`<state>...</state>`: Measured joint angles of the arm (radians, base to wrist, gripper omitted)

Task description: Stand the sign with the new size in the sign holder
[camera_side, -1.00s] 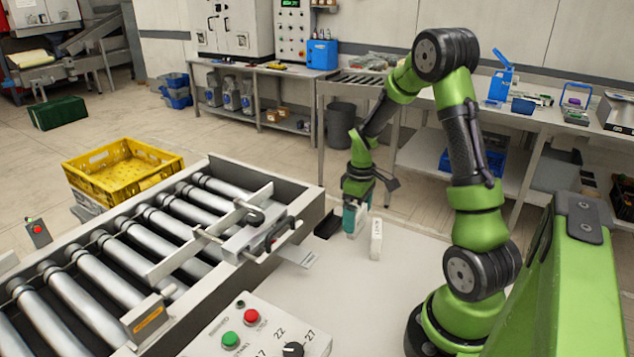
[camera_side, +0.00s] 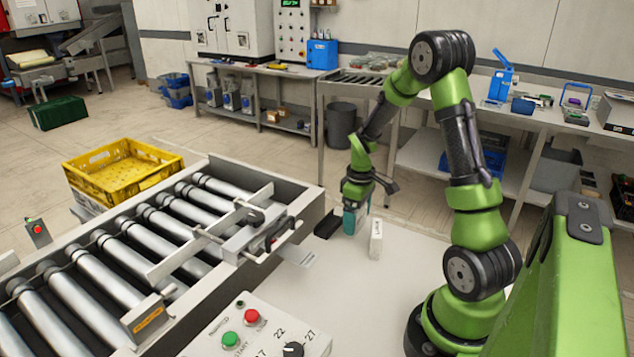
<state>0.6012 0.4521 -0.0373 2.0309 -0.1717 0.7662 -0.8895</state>
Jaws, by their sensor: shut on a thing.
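My gripper (camera_side: 353,222), with teal fingers, is low over the white table, right of the conveyor's end. It is shut on a thin pale piece that shows only as a sliver (camera_side: 364,214); whether this is the sign, and its print, cannot be told. A white upright block (camera_side: 376,241) with small dark lettering stands on the table just right of the fingers. A small dark piece (camera_side: 327,225) lies just left of the fingers. I cannot tell which thing is the sign holder.
The roller conveyor (camera_side: 225,275) with a metal guide fills the left. A control box (camera_side: 255,335) with green and red buttons and a dial marked 22 and 27 stands at the front. A yellow crate (camera_side: 122,172) is behind the conveyor. The table's front middle is clear.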

